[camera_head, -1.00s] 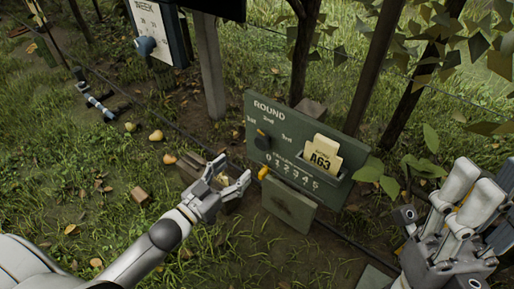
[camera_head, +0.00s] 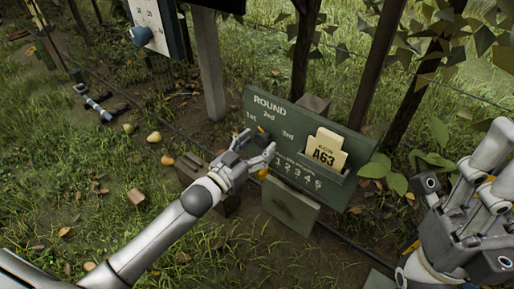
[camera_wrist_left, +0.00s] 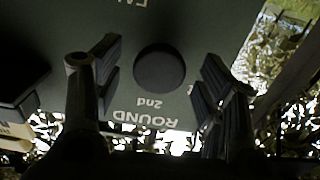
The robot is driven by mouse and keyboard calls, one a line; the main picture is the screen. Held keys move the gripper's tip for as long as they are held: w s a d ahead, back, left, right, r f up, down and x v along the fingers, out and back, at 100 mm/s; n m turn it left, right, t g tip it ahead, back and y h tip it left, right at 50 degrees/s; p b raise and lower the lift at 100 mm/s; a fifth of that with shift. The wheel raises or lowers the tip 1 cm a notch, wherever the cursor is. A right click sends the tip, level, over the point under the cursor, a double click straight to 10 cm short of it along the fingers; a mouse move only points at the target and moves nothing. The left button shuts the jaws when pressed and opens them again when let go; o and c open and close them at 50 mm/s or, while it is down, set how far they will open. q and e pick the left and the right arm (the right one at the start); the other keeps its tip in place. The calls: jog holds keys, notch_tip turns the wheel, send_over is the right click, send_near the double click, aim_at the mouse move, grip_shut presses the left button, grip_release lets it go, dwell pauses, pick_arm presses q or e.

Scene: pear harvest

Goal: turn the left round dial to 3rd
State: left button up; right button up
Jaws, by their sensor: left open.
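In the left wrist view the dial (camera_wrist_left: 160,68) lies between the spread fingers of my left gripper (camera_wrist_left: 160,85), apart from both. The panel's lettering appears upside down there. The dial's pointer direction cannot be made out. My right gripper (camera_head: 480,185) is at the right edge, away from the panel; its opening is unclear.
A card marked A63 (camera_head: 326,156) sits in a holder on the panel's right. A yellow piece (camera_head: 263,174) is at the panel's lower left. A white board with a blue knob (camera_head: 143,36) stands at the upper left. Pears (camera_head: 153,137) lie on the grass.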

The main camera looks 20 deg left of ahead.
pick_arm(q)
jog(key=shift+w, duration=0.1)
jog(key=shift+c, duration=0.5)
jog(key=c, duration=1)
jog(key=shift+o, duration=0.2)
